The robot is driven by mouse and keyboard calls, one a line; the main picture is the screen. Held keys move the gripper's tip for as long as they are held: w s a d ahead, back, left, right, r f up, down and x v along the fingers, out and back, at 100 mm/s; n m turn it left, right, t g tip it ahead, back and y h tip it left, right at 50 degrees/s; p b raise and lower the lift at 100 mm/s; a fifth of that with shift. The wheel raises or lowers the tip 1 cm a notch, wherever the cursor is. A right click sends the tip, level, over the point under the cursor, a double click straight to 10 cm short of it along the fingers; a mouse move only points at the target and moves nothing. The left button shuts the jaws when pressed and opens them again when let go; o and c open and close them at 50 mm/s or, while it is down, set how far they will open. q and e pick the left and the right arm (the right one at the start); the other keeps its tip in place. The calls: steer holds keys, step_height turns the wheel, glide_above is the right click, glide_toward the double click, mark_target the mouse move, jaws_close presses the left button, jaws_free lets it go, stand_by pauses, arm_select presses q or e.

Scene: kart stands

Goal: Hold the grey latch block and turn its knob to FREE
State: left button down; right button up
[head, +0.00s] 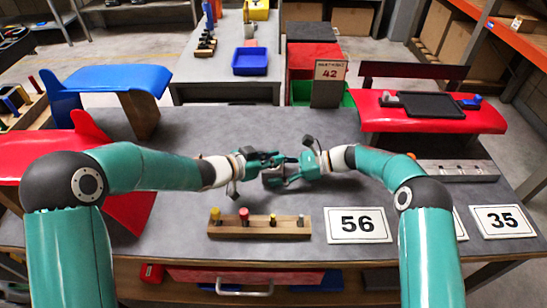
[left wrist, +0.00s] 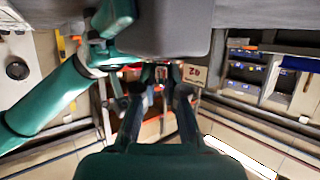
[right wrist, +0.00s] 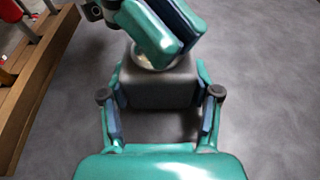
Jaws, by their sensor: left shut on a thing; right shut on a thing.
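The grey latch block (head: 272,179) is held at mid-table; whether it touches the tabletop is unclear. My right gripper (head: 292,174) is shut on it. In the right wrist view the block (right wrist: 160,88) sits between the right gripper's fingers (right wrist: 160,105). My left gripper (head: 277,160) is shut at the block's top, on the knob. Its teal fingers cover the knob, and only a pale disc (right wrist: 153,61) shows under them. The block (left wrist: 160,28) also fills the top of the left wrist view. No FREE mark is readable, so the knob's setting cannot be told.
A wooden peg rack (head: 260,231) and a 56 card (head: 357,225) lie in front of the grippers. A 35 card (head: 503,221) lies at right. A blue panel stand (head: 120,80) is at left, a red one (head: 425,118) at right. The table behind the grippers is clear.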

arm_select(q)
steer(key=m+g+h, duration=0.2)
steer(key=m+g, duration=0.2)
steer(key=shift+r+g, duration=0.1)
steer(key=shift+g, duration=0.2)
arm_select(e)
steer(key=shift+s+a+f, duration=0.1)
steer(key=shift+s, duration=0.05)
arm_select(q)
steer(key=shift+m+g+h, duration=0.5)
steer(key=shift+m+g, duration=1.6)
steer(key=shift+s+g, duration=0.1)
steer(key=shift+g, duration=0.2)
steer(key=c, duration=1.2)
jaws_free()
steer(key=shift+c, duration=0.2)
step_height(320, 180, up, 10)
